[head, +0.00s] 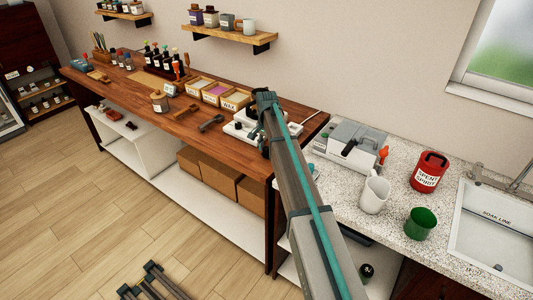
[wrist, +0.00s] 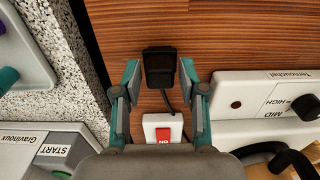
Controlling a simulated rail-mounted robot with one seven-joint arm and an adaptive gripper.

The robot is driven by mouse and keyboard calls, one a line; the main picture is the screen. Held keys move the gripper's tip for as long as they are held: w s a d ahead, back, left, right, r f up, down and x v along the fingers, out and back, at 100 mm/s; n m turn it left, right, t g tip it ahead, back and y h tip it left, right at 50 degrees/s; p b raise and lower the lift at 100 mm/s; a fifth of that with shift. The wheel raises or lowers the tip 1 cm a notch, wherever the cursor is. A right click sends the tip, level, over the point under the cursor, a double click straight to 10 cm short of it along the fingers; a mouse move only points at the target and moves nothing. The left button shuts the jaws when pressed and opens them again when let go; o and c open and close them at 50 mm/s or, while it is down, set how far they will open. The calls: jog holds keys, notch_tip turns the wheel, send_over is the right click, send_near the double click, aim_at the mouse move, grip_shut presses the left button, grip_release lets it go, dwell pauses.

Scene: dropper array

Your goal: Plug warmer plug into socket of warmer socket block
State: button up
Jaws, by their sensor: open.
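The wrist view shows a black plug (wrist: 158,65) on or just above the brown wooden bench top, with a dark cable (wrist: 166,100) running down from it. My gripper (wrist: 159,76) is open, with one finger to each side of the plug and a gap on both sides. Below the plug, a white socket block (wrist: 150,125) with a red ON switch (wrist: 163,135) shows; my gripper body hides its lower part. No socket opening is visible.
A white appliance with HIGH and MID dial marks (wrist: 235,88) stands close right of the fingers. A white START device (wrist: 40,145) lies lower left, on the speckled counter (wrist: 60,75). The wooden top above the plug is clear. Labelled boxes (head: 212,94) stand along the bench.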

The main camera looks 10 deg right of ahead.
aim_at(266, 147)
grip_shut()
jog(key=shift+r+p, duration=1.2)
jog(key=shift+r, duration=1.35)
